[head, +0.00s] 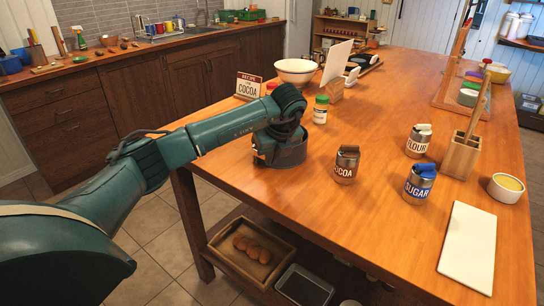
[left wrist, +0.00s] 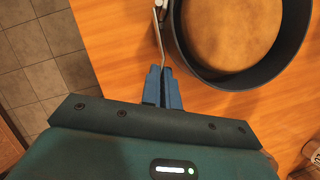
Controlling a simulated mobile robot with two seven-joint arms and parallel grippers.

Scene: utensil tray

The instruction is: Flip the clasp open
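A round dark grey container (head: 290,154) stands near the table's left edge, partly hidden by my left arm in the head view. In the left wrist view the container (left wrist: 298,64) shows a dark rim around a brown round surface; I cannot tell if that is a lid or contents. A thin metal wire clasp (left wrist: 158,35) runs along its left side. The blue fingers of my left gripper (left wrist: 163,74) are close together at the wire's lower end, which appears to sit between their tips. The fingertips are hidden in the head view. My right gripper is not in view.
On the wooden table (head: 330,210) stand a cocoa jar (head: 346,165), a sugar jar (head: 419,183), a flour jar (head: 419,141), a green-lidded jar (head: 320,110) and a recipe card (head: 248,86). A white board (head: 468,246) lies at the right. The front middle is clear.

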